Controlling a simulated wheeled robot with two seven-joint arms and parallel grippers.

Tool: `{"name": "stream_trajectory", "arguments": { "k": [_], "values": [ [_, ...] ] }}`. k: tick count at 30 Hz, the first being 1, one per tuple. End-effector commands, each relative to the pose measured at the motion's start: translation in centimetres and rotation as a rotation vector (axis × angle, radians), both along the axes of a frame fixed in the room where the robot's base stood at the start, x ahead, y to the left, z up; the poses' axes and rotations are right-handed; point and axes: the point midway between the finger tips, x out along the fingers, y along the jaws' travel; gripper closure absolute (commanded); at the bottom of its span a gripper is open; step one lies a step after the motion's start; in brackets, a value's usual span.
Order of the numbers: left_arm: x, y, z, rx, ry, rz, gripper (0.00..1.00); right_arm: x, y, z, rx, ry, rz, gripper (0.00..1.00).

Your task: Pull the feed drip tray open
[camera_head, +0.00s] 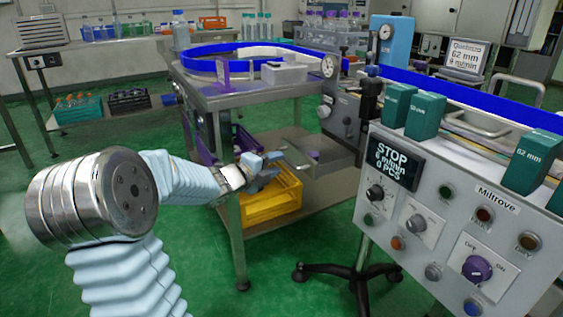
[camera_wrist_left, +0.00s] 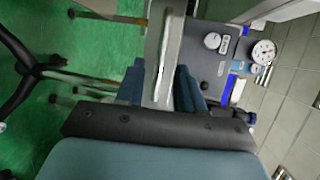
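The feed drip tray (camera_head: 300,166) looks like a shallow metal tray under the feeder table, on the table's right side in the head view. My left gripper (camera_head: 264,168) is at its near left end, above a yellow crate. In the left wrist view, a pale metal bar (camera_wrist_left: 165,50), seemingly part of the tray, runs between the two blue fingers of the left gripper (camera_wrist_left: 160,88). The bar hides much of the gap, so I cannot tell whether the fingers press on it. My right gripper is in neither view.
The yellow crate (camera_head: 268,203) stands on the lower shelf below my left gripper. A control panel (camera_head: 440,215) on a black wheeled stand fills the right side. A steel table leg (camera_head: 237,245) stands close to my left arm.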

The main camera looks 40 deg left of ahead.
Motion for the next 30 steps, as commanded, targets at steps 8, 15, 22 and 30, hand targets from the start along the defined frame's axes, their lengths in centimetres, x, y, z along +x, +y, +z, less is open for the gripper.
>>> {"name": "stream_trajectory", "arguments": {
  "k": [8, 15, 22, 30],
  "values": [
    [-6.6, 0.0, 1.3, 0.0, -0.002, 0.003, 0.63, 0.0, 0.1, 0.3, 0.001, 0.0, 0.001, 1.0],
    [-9.3, -0.1, 1.7, -0.001, -0.001, 0.0, 0.63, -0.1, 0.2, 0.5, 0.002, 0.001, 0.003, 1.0],
    [-9.5, -0.1, 1.7, -0.001, 0.0, 0.0, 0.63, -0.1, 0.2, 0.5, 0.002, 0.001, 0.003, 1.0],
    [-9.5, -0.1, 1.7, -0.001, 0.0, 0.0, 0.63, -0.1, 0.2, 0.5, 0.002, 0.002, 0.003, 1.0]
  ]
}}
